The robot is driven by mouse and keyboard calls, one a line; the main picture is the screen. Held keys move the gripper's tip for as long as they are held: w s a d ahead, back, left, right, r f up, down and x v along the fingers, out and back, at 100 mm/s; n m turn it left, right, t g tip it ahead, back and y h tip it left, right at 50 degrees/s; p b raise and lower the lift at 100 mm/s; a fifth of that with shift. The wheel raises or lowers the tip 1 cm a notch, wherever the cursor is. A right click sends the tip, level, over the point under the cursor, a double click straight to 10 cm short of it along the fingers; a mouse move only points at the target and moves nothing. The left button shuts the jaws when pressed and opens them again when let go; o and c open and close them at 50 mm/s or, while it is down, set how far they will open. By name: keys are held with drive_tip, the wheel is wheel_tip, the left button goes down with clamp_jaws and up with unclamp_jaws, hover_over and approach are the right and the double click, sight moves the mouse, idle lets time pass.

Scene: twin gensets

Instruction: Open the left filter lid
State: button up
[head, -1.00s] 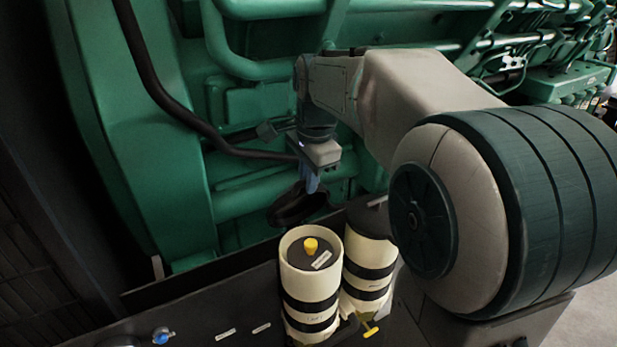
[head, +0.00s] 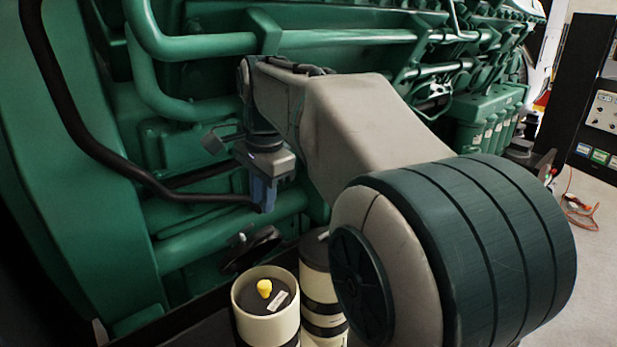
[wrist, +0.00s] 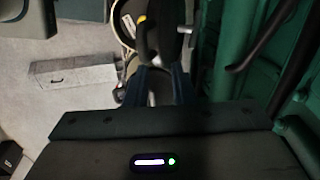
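The left filter (head: 265,318) is a cream canister, its top uncovered, showing a dark inside with a yellow knob (head: 264,289) and a white label. Its black lid (head: 250,249) stands tilted up behind the canister. The yellow knob also shows at the top of the wrist view (wrist: 142,19), with the dark lid (wrist: 150,42) beside it. My gripper (head: 263,208) points down above and behind the lid, apart from it in the head view. In the wrist view its two blue fingers (wrist: 161,88) stand apart, with nothing seen held between them.
The right filter (head: 322,285), cream with black bands, stands close beside the left one, partly hidden by my arm. Green engine pipes (head: 230,228) and a black hose (head: 95,150) lie close behind my gripper. A black cabinet (head: 590,100) stands at far right.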

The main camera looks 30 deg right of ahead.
drive_tip(key=s+d+r+b, duration=0.1)
drive_tip(key=s+d+r, duration=0.4)
drive_tip(key=d, duration=0.3)
drive_tip(key=shift+r, duration=0.35)
drive_tip(key=s+a+f+n, duration=0.3)
drive_tip(key=f+n, duration=0.1)
drive_tip(key=f, duration=0.3)
drive_tip(key=s+a+f+n+t, duration=0.1)
drive_tip(key=s+a+f+n, duration=0.3)
drive_tip(key=f, duration=0.3)
drive_tip(key=s+a+f+n+t+b, duration=0.1)
drive_tip(key=s+a+f+n, duration=0.2)
drive_tip(key=f+n, duration=0.3)
drive_tip(key=shift+s+a+f, duration=0.3)
drive_tip(key=shift+s+f, duration=0.4)
drive_tip(key=shift+f, duration=0.15)
drive_tip(key=shift+s+a+f+n, duration=0.1)
drive_tip(key=shift+s+f+n, duration=0.15)
drive_tip(key=shift+f+n, duration=0.2)
clamp_jaws()
drive_tip(key=shift+s, duration=0.1)
